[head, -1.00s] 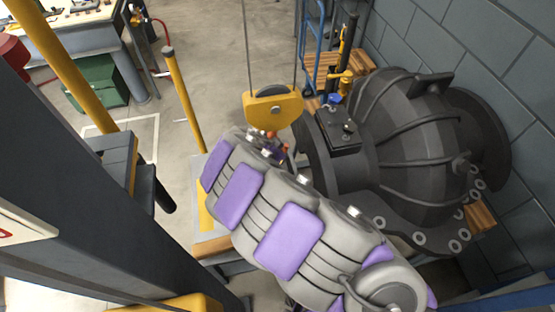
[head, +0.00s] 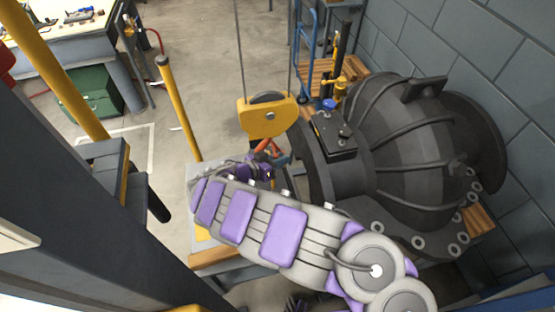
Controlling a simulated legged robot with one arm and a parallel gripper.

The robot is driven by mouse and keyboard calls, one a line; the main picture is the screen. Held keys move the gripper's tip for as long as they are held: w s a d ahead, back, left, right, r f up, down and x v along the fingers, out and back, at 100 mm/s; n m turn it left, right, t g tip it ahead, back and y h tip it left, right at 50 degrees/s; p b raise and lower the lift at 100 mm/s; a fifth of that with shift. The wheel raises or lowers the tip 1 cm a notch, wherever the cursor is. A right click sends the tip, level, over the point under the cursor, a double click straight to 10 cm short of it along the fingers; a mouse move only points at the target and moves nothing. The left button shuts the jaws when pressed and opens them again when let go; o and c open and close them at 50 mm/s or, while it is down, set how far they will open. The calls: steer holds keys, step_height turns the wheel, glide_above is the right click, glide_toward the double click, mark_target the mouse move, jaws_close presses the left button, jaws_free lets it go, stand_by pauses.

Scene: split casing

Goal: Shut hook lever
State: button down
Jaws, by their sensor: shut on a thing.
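The yellow hook block (head: 268,117) hangs on two cables near the middle of the head view. Below it is a small orange-red hook (head: 276,150), partly hidden; its lever cannot be told clearly from the hook body. My gripper (head: 266,162) is at the hook, just below the block, at the far end of my grey and purple arm. It is shut on the hook lever, though the fingers are small and partly hidden by my wrist.
A large dark casing (head: 410,140) with a bolted flange stands to the right of the hook, close to the block wall (head: 500,60). A yellow post (head: 180,105) stands left. A blue trolley (head: 306,40) is behind. Open floor lies between the post and the trolley.

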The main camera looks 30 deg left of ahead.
stand_by(0.5)
steer(key=shift+d, duration=0.1)
steer(key=c, duration=1.2)
jaws_free()
